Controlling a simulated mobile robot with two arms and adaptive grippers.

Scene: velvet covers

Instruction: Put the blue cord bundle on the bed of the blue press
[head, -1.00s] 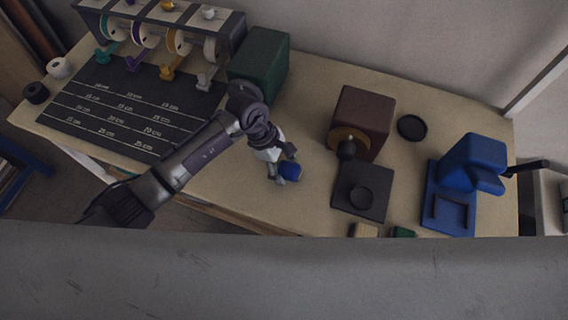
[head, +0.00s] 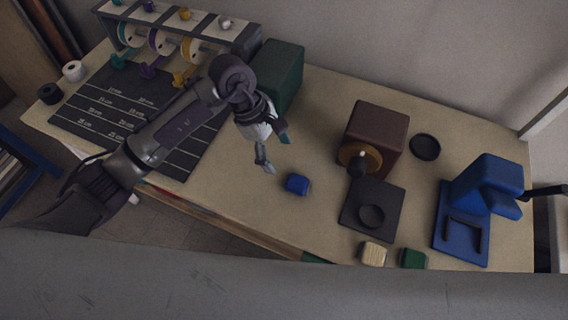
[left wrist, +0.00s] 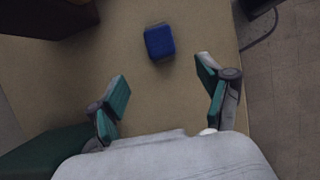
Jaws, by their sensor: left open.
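The blue cord bundle (head: 298,184) lies on the table near its front edge. It also shows in the left wrist view (left wrist: 159,42), beyond the fingertips. My left gripper (head: 274,153) is open and empty, up and to the left of the bundle in the head view and apart from it. In the left wrist view its green-padded fingers (left wrist: 163,80) are spread wide. The blue press (head: 484,200) stands at the right end of the table, with its flat bed (head: 455,249) at the front, bare apart from a dark bracket-like outline. My right gripper is not in view.
A brown machine (head: 376,135) with a dark plate (head: 358,222) stands between bundle and press. A black round dish (head: 425,147), a tan block (head: 373,254) and a green block (head: 413,258) lie nearby. A green box (head: 283,68) and spool rack (head: 245,42) stand behind my left arm.

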